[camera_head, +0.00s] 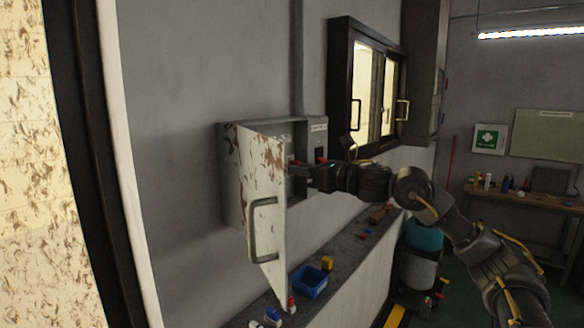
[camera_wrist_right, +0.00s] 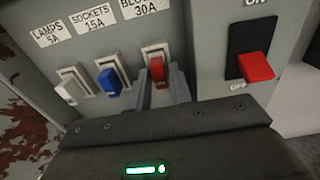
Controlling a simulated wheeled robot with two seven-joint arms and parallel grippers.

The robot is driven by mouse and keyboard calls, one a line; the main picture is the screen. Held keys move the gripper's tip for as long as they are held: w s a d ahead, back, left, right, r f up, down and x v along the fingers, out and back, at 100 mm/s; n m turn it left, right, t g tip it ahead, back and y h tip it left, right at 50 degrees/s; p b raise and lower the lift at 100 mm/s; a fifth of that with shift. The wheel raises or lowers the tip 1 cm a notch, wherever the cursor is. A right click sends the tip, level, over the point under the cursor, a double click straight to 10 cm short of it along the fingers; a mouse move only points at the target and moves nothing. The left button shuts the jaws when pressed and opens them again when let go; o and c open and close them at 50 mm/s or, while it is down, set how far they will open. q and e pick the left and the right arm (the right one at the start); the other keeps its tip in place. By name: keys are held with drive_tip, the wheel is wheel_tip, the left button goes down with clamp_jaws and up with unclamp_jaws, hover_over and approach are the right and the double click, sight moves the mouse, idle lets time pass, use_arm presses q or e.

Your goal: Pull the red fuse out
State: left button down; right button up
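The red fuse (camera_wrist_right: 157,70) sits under the 30A label at the right end of the fuse row in the grey fuse box (camera_wrist_right: 212,60). My right gripper (camera_wrist_right: 162,85) has its two narrow fingers close on either side of it, apparently gripping it. A blue fuse (camera_wrist_right: 110,80) and a white fuse (camera_wrist_right: 68,92) are seated to its left. In the head view my right gripper (camera_head: 312,174) reaches into the wall-mounted box (camera_head: 231,175) from the right. The fuse is hard to make out there. My left gripper is not in view.
A red main switch (camera_wrist_right: 256,67) is right of the fuses, its lever toward OFF. The box's worn door (camera_head: 265,215) stands open. Below, a ledge holds a blue bin (camera_head: 309,281) and small items. A window (camera_head: 365,85) is right of the box.

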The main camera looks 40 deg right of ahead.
drive_tip(key=shift+w+a, duration=0.15)
drive_tip(key=shift+w, duration=0.25)
drive_tip(key=shift+s, duration=0.15)
idle(0.4)
clamp_jaws()
